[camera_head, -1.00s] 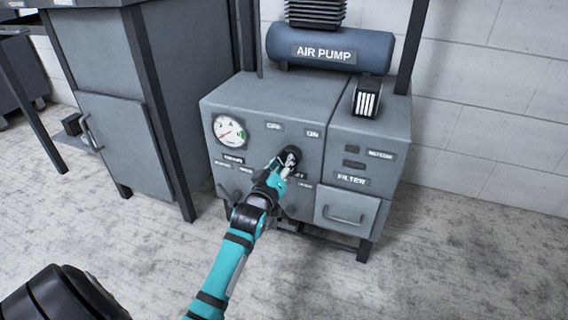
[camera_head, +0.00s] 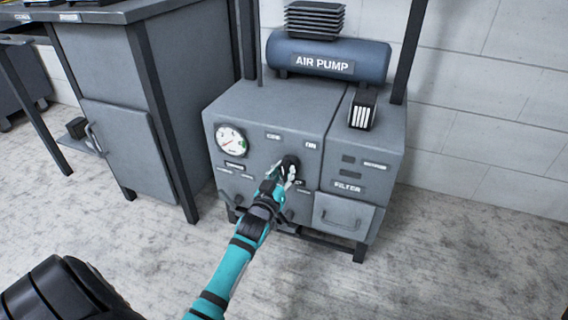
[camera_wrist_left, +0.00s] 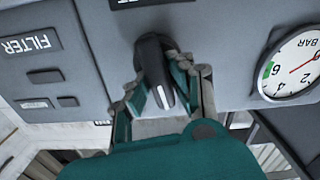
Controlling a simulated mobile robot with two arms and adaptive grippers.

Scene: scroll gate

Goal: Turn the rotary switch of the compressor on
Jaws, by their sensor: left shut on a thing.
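The compressor (camera_head: 262,116) is a grey box with a blue tank marked AIR PUMP on top. Its black rotary switch (camera_head: 291,161) sits on the front panel below the OFF and ON labels. My left gripper (camera_head: 284,174) is at the panel and shut on the switch. In the left wrist view the switch knob (camera_wrist_left: 153,66), with a pale mark at its tip, lies between the two fingers of the left gripper (camera_wrist_left: 158,92). The fingers and arm partly hide the switch and labels near it in the head view. My right gripper is not in view.
A round pressure gauge (camera_head: 231,139) is on the panel left of the switch. A grey cabinet (camera_head: 130,140) stands to the left. The floor (camera_head: 440,260) at the right is clear.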

